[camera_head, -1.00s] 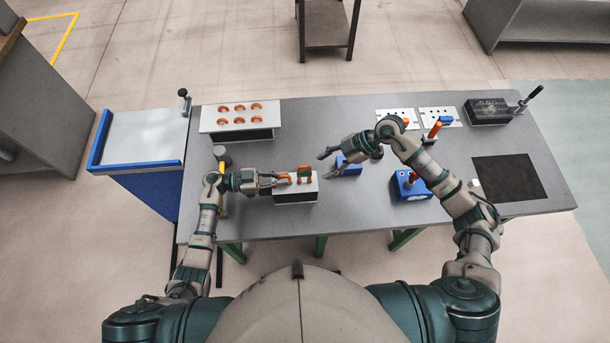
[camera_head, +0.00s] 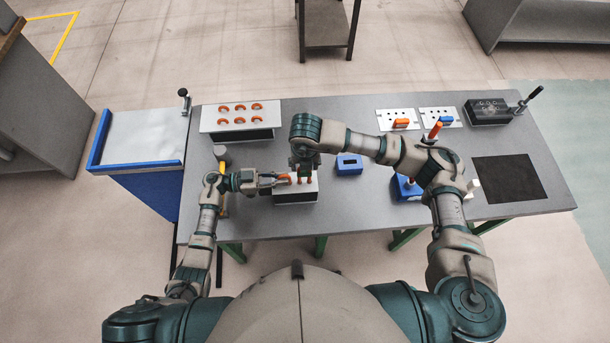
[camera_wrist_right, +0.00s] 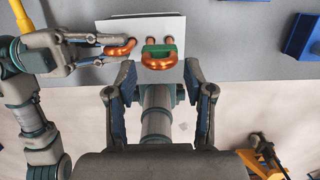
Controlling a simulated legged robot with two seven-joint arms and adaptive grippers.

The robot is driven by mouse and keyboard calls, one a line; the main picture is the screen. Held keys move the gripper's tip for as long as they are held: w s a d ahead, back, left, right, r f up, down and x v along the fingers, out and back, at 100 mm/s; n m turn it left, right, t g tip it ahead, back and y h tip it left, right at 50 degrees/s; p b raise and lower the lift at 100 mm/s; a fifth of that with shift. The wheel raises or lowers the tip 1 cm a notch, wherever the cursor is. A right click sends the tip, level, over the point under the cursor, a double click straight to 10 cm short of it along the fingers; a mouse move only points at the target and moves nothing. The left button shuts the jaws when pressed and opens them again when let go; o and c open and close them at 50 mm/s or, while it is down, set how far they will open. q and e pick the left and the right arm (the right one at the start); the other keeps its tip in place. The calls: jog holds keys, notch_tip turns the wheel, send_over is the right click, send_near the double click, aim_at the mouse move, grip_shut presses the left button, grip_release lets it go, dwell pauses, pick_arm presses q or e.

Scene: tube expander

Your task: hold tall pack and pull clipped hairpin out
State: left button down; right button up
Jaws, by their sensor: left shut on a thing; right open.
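A copper hairpin with a green clip (camera_wrist_right: 160,52) stands at the pack. A plain copper hairpin (camera_wrist_right: 122,49) is left of it. My left gripper (camera_head: 275,180) reaches in from the left and is shut on the plain hairpin. My right gripper (camera_wrist_right: 159,72) is open and empty, its fingers spread on either side just short of the clipped hairpin. In the head view my right wrist hides most of that hairpin.
A white rack (camera_head: 240,122) with several copper rings stands behind left. A hammer (camera_head: 222,155) lies left of my left gripper. A blue block (camera_head: 349,163) sits to the right. White plates (camera_head: 437,115) and a dark mat (camera_head: 508,180) lie farther right.

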aim_at(304, 172)
jog(key=shift+w+f, duration=0.15)
jog(key=shift+f, duration=1)
jog(key=shift+w+f, duration=0.2)
jog(key=shift+f, duration=0.9)
jog(key=shift+w+f, duration=0.15)
jog(key=shift+f, duration=1)
grip_shut()
